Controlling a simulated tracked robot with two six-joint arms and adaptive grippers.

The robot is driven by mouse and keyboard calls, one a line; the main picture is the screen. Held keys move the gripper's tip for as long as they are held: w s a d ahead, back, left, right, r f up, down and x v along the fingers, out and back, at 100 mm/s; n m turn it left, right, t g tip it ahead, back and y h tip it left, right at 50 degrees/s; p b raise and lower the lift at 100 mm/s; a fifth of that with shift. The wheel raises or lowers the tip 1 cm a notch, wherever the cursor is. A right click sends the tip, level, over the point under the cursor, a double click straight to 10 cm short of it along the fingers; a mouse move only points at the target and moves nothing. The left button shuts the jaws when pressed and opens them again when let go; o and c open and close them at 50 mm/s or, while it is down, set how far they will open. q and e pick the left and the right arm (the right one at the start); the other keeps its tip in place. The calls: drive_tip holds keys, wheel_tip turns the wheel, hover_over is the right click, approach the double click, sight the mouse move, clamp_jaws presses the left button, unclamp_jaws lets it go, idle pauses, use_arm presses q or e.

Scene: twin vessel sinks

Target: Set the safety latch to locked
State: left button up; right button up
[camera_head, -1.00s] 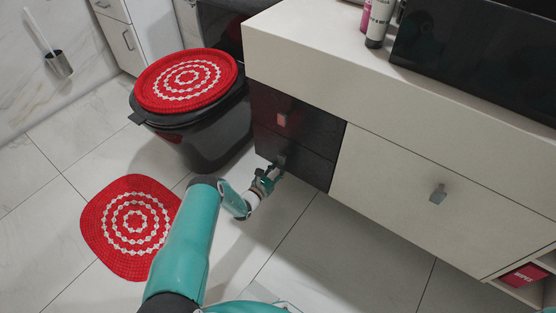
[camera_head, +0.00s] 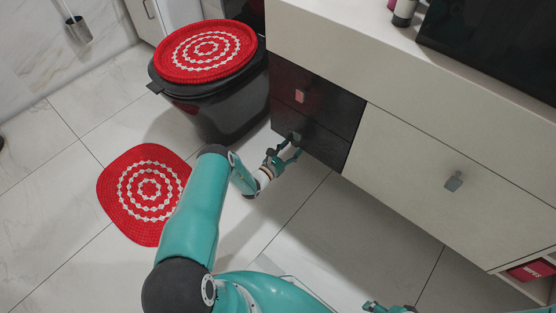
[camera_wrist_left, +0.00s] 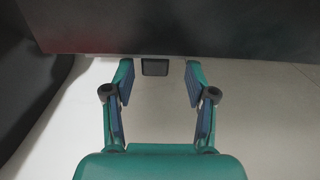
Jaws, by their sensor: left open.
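I cannot clearly make out a safety latch. A small dark square tab (camera_wrist_left: 155,67) shows in the left wrist view at the lower edge of a dark front. My left gripper (camera_wrist_left: 158,78) is open, with one finger on each side of this tab and a gap to both. In the head view my left gripper (camera_head: 288,153) is in front of the lower dark drawer (camera_head: 325,147), close to its small grey handle (camera_head: 295,137). My right gripper (camera_head: 376,307) shows only partly at the bottom edge; its jaws cannot be judged.
The upper dark drawer has a reddish handle (camera_head: 299,96). A pale drawer (camera_head: 430,160) with a grey handle (camera_head: 453,181) is to its right. A black toilet (camera_head: 225,110) with a red cover (camera_head: 208,50) and a red mat (camera_head: 145,195) are at left.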

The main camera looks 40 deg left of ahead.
use_arm(q)
drive_tip(key=s, duration=1)
